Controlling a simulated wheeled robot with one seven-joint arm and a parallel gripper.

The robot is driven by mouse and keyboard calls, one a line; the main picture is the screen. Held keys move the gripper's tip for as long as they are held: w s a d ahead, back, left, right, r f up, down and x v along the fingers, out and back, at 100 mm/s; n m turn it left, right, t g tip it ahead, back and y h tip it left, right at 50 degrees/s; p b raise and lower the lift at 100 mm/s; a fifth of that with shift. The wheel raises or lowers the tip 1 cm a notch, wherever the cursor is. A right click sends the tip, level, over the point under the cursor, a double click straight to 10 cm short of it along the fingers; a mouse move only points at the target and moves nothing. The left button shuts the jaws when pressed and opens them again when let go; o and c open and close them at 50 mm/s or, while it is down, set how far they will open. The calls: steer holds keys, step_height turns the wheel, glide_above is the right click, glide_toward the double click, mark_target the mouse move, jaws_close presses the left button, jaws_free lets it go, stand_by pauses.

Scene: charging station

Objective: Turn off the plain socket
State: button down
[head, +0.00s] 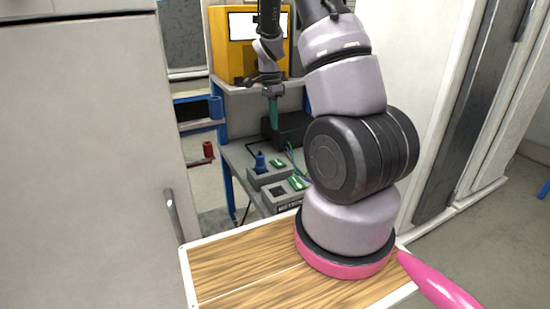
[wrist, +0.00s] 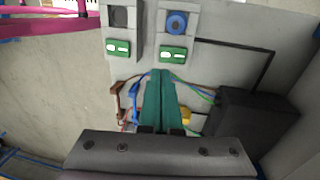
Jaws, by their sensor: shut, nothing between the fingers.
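Two grey socket units stand side by side on a grey bench. One (wrist: 136,20) has a dark square opening and no plug; its green-and-white switch (wrist: 118,48) also shows in the head view (head: 297,183). The other unit holds a blue plug (wrist: 177,23), seen too in the head view (head: 260,161); its green switch (wrist: 173,51) lies beside it. The on or off position of either switch is too small to tell. My gripper (wrist: 161,73) has its green fingers shut and empty. In the head view, my gripper (head: 273,122) points down above the bench, apart from both switches.
A black box (wrist: 250,118) and several coloured wires (wrist: 200,90) lie near the fingers. A yellow cabinet with a screen (head: 240,45) stands behind the bench. A wooden tabletop (head: 235,268) is in front, and a large white cabinet (head: 80,150) is at left.

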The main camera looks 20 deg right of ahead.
mark_target(277, 167)
steer(key=f, duration=0.4)
steer(key=s+f, duration=0.1)
steer(key=f, duration=0.4)
steer(key=s+f, duration=0.1)
steer(key=f, duration=0.4)
steer(key=shift+s+f, duration=0.15)
steer(key=shift+f, duration=0.15)
steer(key=shift+r, duration=0.8)
